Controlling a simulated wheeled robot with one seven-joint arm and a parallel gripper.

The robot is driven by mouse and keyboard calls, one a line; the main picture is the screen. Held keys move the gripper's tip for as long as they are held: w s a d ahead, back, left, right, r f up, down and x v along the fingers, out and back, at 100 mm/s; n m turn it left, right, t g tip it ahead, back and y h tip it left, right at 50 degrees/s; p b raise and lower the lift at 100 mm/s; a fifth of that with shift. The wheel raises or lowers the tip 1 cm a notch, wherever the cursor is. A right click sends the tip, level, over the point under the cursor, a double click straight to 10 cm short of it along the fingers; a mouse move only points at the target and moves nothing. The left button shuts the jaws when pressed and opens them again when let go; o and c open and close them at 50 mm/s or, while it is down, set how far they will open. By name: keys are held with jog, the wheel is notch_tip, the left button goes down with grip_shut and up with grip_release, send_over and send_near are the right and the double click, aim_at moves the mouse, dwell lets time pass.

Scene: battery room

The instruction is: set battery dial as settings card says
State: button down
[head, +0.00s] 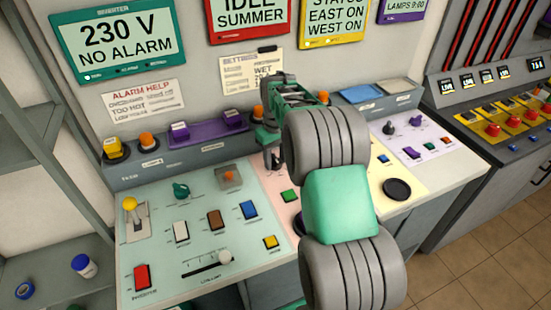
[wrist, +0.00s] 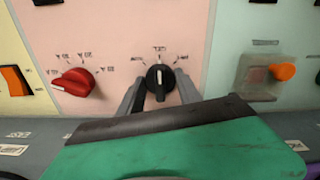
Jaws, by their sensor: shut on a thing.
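In the wrist view, a black dial (wrist: 160,78) with a pale pointer mark sits on the pink panel, with small labels around it. My gripper (wrist: 159,88) has one finger on each side of this dial and is shut on it. In the head view my gripper (head: 273,158) reaches down to the pink panel, and my arm hides most of that panel. The settings card (head: 238,80) hangs on the back wall. My arm covers its lower right part, and its small print is too blurred to read fully. I cannot read a battery label on the dial.
A red dial (wrist: 73,82) is beside the black one. An orange switch (wrist: 15,80) and an orange knob (wrist: 282,72) flank them on other panels. In the head view, the pale green panel (head: 200,215) holds several switches and a slider. A raised ledge (head: 205,150) runs behind.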

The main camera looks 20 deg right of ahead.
aim_at(275, 158)
jog(key=c, duration=2.2)
grip_release()
jog(key=shift+m, duration=0.3)
jog(key=c, duration=2.2)
grip_release()
jog(key=m, duration=0.4)
jog(key=c, duration=2.2)
grip_release()
jog(key=shift+m, duration=2.2)
jog(key=c, duration=2.2)
grip_release()
jog(key=c, duration=2.2)
grip_release()
jog(key=c, duration=0.8)
grip_release()
notch_tip(275, 158, up, 8)
jog(key=shift+f+b, duration=0.1)
jog(key=shift+b, duration=0.4)
